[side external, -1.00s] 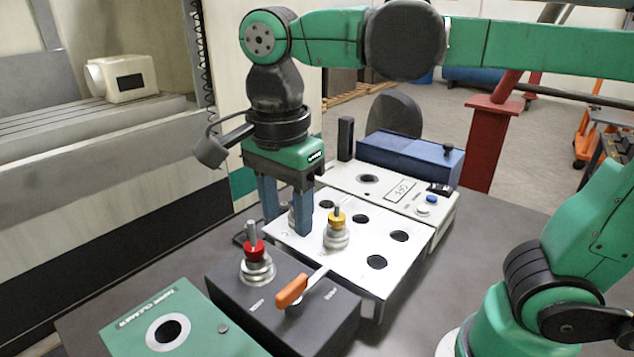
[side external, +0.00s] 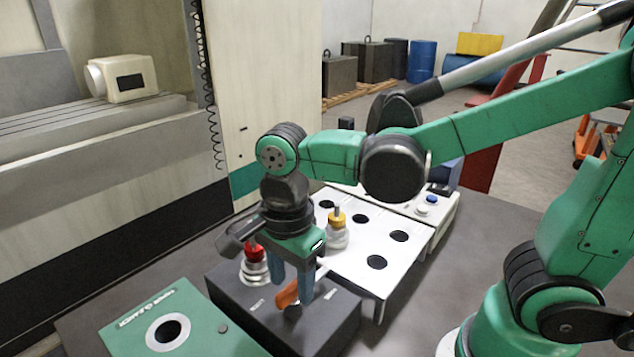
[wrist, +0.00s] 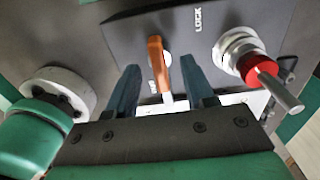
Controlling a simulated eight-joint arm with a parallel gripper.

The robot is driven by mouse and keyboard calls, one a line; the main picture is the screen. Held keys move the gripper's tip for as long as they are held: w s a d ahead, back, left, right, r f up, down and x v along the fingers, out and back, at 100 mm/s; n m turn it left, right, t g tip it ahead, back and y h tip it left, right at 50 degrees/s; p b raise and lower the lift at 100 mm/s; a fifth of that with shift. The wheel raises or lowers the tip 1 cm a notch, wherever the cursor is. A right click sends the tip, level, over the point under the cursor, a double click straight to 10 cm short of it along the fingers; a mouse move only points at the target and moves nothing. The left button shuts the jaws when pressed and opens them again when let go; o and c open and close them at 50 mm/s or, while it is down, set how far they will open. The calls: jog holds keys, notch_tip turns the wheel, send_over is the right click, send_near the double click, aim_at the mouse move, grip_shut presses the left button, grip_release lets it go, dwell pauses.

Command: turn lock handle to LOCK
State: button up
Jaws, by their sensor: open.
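The lock handle (side external: 285,294) has an orange grip and sits on top of a dark block (side external: 335,315). My gripper (side external: 292,288) is open at the handle, with its two blue fingers pointing down. In the wrist view, the orange handle (wrist: 156,62) shows between the spread fingers (wrist: 160,68), with a gap on each side. The word LOCK (wrist: 198,20) is printed on the block, to the right of the handle in that view. A second label beside the handle is too small to read. The fingers partly hide the handle in the side view.
A red-topped metal piece (side external: 254,256) stands on the dark block close to my gripper. A yellow-topped piece (side external: 337,232) stands on the white plate with holes (side external: 385,228). A green box (side external: 190,325) with a round opening lies at the front left.

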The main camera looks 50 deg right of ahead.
jog(key=shift+f, duration=0.25)
grip_shut()
